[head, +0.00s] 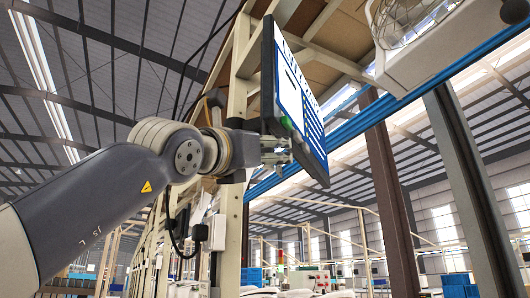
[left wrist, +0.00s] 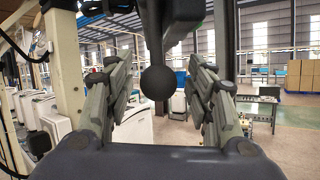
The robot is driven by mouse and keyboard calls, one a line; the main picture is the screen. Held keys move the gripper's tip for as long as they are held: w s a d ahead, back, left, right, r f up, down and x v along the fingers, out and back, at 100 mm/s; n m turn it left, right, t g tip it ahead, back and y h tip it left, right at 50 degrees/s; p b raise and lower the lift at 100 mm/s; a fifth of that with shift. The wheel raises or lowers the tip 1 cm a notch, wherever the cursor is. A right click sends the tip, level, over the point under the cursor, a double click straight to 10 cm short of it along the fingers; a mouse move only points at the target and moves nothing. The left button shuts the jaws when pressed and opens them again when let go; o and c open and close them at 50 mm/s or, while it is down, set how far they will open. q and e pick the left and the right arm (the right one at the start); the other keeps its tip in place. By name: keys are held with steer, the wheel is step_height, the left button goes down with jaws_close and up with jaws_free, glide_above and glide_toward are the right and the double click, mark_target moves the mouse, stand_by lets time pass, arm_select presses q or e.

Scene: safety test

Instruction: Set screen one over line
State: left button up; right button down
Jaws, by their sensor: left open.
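A screen (head: 303,92) with a blue and white display and a dark back hangs high in the middle of the head view, seen at a steep angle. My left gripper (head: 291,147) is at its lower part, partly hidden behind the screen's edge. In the left wrist view, the left gripper (left wrist: 160,80) is open, with one finger on each side of a black ball (left wrist: 158,83). The ball hangs below a dark part at the top. My right gripper is not in view.
A beige frame post (head: 232,235) stands close behind my left wrist. A blue rail (head: 350,135) runs behind the screen, and a caged lamp (head: 420,35) hangs at the upper right. Brown cartons (left wrist: 300,75) stand far off in the left wrist view.

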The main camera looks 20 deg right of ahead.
arm_select(q)
steer(key=shift+a, duration=0.1)
steer(key=v, duration=1.1)
steer(key=shift+s+a+f, duration=0.15)
steer(key=shift+s+a, duration=0.1)
steer(key=shift+s, duration=0.05)
